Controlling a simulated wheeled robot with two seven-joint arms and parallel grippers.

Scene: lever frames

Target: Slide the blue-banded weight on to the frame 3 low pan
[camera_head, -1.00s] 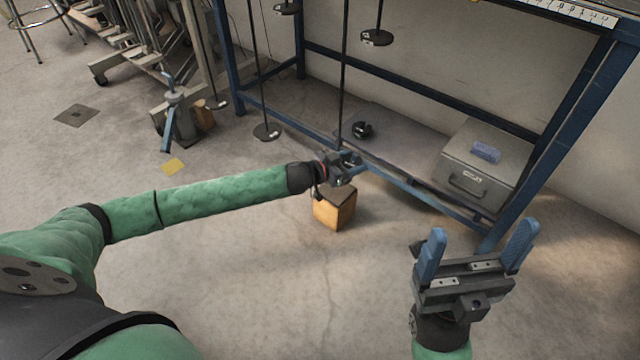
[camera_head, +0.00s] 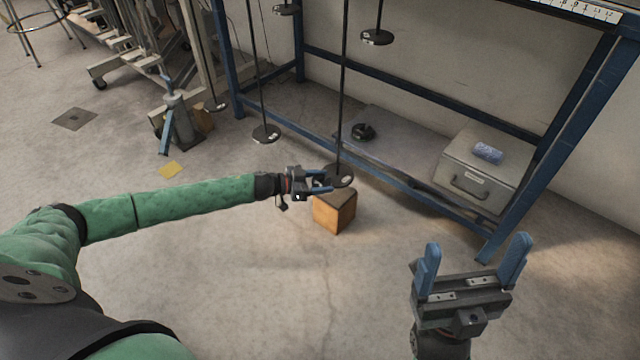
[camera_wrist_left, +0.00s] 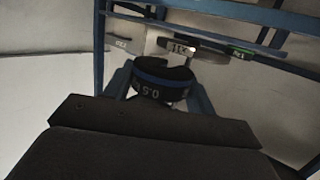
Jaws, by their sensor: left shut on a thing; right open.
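The blue-banded weight (camera_wrist_left: 165,78) is a dark slotted disc with a blue band and pale figures; it sits between my left gripper's fingers in the left wrist view. My left gripper (camera_head: 325,181) is shut on it in the head view, where the weight is mostly hidden. A dark low pan (camera_head: 341,177) hangs on a thin rod just right of the fingertips, above a wooden block (camera_head: 335,212). I cannot tell whether the weight touches the pan. My right gripper (camera_head: 476,262) is open and empty at lower right.
Other dark pans (camera_head: 267,133) hang on rods from the blue frame (camera_head: 440,120). A black slotted weight (camera_head: 362,131) lies on the low shelf. A grey toolbox (camera_head: 470,185) with a blue item (camera_head: 488,152) stands right. The near floor is clear.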

